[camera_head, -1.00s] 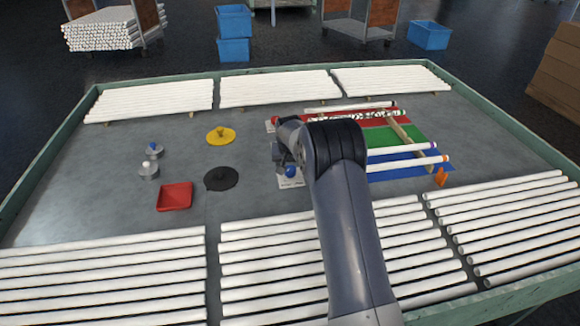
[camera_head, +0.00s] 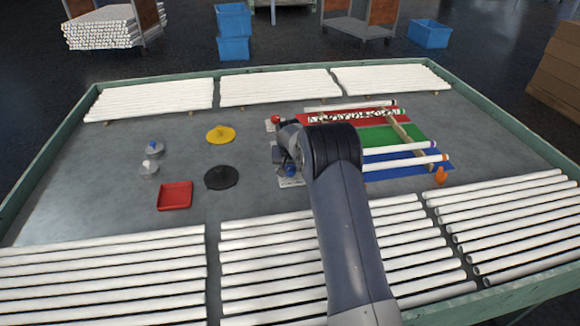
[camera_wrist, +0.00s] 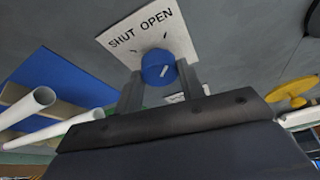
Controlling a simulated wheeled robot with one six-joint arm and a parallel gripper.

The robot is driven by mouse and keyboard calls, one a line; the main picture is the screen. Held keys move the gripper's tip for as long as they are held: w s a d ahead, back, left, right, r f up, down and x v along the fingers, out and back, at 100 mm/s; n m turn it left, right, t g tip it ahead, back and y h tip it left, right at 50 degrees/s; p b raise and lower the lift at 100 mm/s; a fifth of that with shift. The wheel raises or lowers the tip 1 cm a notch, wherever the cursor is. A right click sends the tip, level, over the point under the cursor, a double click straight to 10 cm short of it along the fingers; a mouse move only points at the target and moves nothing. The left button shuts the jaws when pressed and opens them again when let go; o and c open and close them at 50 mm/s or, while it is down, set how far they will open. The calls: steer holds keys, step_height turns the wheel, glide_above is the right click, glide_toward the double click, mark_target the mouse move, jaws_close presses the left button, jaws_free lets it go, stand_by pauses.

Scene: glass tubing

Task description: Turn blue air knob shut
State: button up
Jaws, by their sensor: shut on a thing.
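The blue air knob (camera_wrist: 158,68) sits on a white plate (camera_wrist: 150,35) lettered "SHUT" and "OPEN" in the wrist view.
A red knob (camera_head: 275,119) stands behind my gripper. White tubes on coloured mats (camera_head: 410,165) and an orange piece (camera_head: 440,175) lie to the right. A black disc (camera_head: 221,178), yellow disc (camera_head: 220,135) and red tray (camera_head: 175,196) lie left. Bare table surrounds them.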

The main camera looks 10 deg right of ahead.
steer(key=shift+c, duration=0.8)
steer(key=n+b, duration=0.1)
steer(key=n, duration=0.1)
steer(key=n+y, duration=0.1)
steer(key=n, duration=0.1)
steer(key=shift+d+f+y+b, duration=0.1)
steer(key=shift+d+y+b, duration=0.05)
steer(key=shift+y+b, duration=0.2)
steer(key=n+y+b, duration=0.1)
steer(key=n, duration=0.1)
steer(key=n+y+b, duration=0.1)
steer(key=n, duration=0.2)
steer(key=shift+w+d+g, duration=0.15)
steer(key=shift+g, duration=0.15)
steer(key=n+g+y, duration=0.1)
steer(key=n, duration=0.4)
steer(key=shift+w+d, duration=0.1)
steer(key=shift+n+g+y+p, duration=0.25)
steer(key=shift+n+g+p, duration=0.8)
steer(key=shift+n, duration=0.85)
steer(key=shift+w, duration=0.1)
